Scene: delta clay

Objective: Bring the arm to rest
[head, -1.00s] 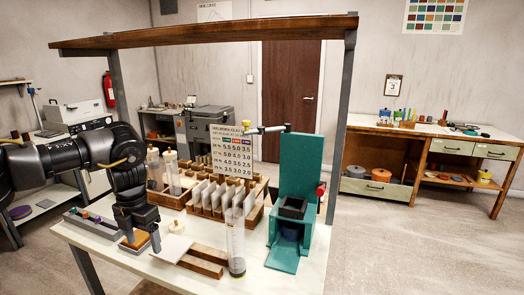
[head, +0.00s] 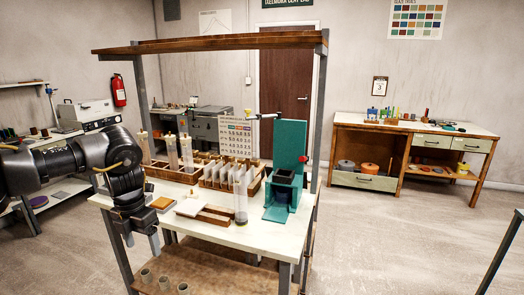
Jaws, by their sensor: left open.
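My left arm comes in from the left, and its gripper (head: 146,240) points down at the front left edge of the white-topped bench (head: 262,240). The gripper is open, and I see nothing between its fingers. My right gripper is out of view. On the bench near the left gripper are an orange-brown block (head: 162,204) and a pale tile (head: 189,207). The arm hides part of the bench's left end.
The bench also holds a clear cylinder (head: 240,200), a wooden rack (head: 225,178) of pale tiles and a green press (head: 285,165). Grey cups (head: 164,282) stand on the lower shelf. A dark post (head: 500,250) stands at right. Open floor lies between.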

